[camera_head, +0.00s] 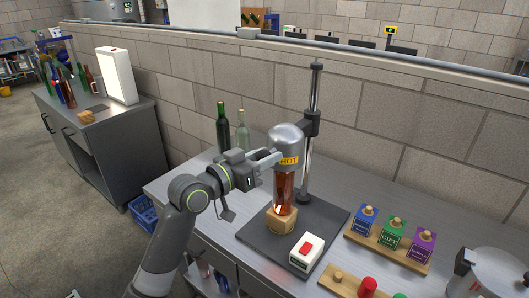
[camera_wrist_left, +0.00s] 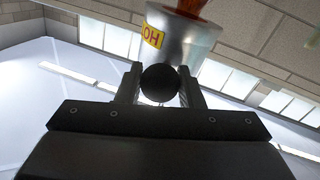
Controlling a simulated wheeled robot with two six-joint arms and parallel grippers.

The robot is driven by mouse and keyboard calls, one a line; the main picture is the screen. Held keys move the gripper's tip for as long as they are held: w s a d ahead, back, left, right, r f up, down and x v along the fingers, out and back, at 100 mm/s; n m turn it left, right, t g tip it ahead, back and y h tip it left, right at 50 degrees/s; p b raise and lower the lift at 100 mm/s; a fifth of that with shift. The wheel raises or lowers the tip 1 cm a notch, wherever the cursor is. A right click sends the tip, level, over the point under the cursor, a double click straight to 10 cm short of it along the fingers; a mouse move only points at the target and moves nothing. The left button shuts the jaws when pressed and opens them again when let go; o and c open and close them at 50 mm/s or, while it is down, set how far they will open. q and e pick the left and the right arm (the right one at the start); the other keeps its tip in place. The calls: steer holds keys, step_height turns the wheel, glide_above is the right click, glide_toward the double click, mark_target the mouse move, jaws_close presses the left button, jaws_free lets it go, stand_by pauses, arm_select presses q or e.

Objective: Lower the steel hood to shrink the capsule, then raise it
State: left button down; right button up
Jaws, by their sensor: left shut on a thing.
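The steel hood (camera_head: 286,136) with a yellow HOT label hangs from a post and sits over the top of a brown bottle (camera_head: 284,188). The bottle stands upright in a wooden block (camera_head: 282,222); its neck and capsule are hidden inside the hood. My left gripper (camera_head: 268,159) is at the hood's left side. In the left wrist view its fingers are shut on a black ball knob (camera_wrist_left: 160,82) in front of the hood (camera_wrist_left: 185,40). My right gripper is not in view.
The post (camera_head: 311,130) rises from a dark base plate (camera_head: 325,220). A white box with a red switch (camera_head: 306,252) stands at its front. Green and clear bottles (camera_head: 223,125) stand behind my arm. A wooden rack (camera_head: 385,249) with blue, green and purple boxes is at the right.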

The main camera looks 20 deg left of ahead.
arm_select(q)
steer(key=shift+f, duration=0.6)
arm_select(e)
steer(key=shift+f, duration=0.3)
arm_select(q)
steer(key=c, duration=1)
jaws_free()
steer(key=shift+r, duration=0.1)
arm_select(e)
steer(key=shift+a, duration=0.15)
arm_select(q)
steer(key=shift+v, duration=8.7)
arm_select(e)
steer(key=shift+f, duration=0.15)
